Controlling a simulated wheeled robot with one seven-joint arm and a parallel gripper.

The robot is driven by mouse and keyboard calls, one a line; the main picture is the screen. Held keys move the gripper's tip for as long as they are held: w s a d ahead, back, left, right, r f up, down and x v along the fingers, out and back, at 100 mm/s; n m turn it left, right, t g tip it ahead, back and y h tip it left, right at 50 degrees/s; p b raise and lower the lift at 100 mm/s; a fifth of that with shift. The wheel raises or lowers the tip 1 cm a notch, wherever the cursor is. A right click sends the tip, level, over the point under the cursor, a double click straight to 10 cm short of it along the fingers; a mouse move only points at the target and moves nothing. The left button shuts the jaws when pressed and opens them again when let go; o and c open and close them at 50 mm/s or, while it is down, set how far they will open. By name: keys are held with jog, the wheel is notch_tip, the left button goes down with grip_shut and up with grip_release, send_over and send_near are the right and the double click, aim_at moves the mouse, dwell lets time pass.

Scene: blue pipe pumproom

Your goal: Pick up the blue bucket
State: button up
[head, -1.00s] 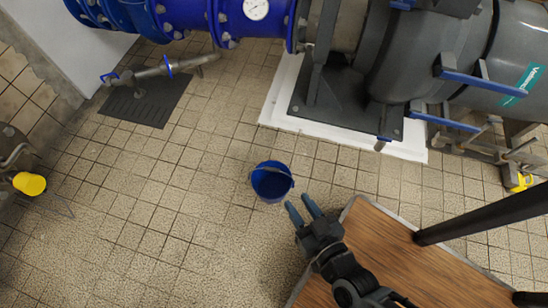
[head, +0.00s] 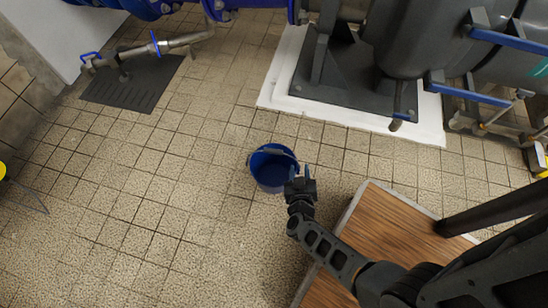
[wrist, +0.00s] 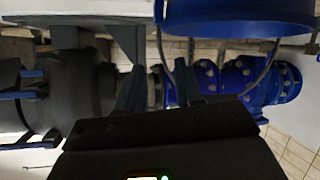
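The blue bucket (head: 272,178) stands upright on the tiled floor, left of the wooden platform, its opening facing up. My gripper (head: 301,170) is at the bucket's right rim in the head view. Its two fingers point away from me and are spread apart. In the wrist view my gripper (wrist: 158,80) also shows its fingers apart, with no object clearly held. The blue bucket (wrist: 238,18) fills the upper right there, and its thin handle loops down near the right finger. I cannot tell whether the fingers touch the rim or handle.
The wooden platform (head: 365,235) with a metal edge stands right of the bucket. A grey pump base (head: 335,85) on a white plinth (head: 355,117) lies behind. A dark floor plate (head: 130,90) is at the far left. The floor left of the bucket is clear.

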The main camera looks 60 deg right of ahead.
jog(key=b+x, duration=0.1)
jog(key=x, duration=0.1)
jog(key=b+x, duration=0.1)
jog(key=x, duration=0.2)
jog(key=shift+w+a+f, duration=0.15)
jog(key=shift+w+a, duration=0.1)
jog(key=shift+c, duration=0.5)
grip_shut()
dwell(0.6)
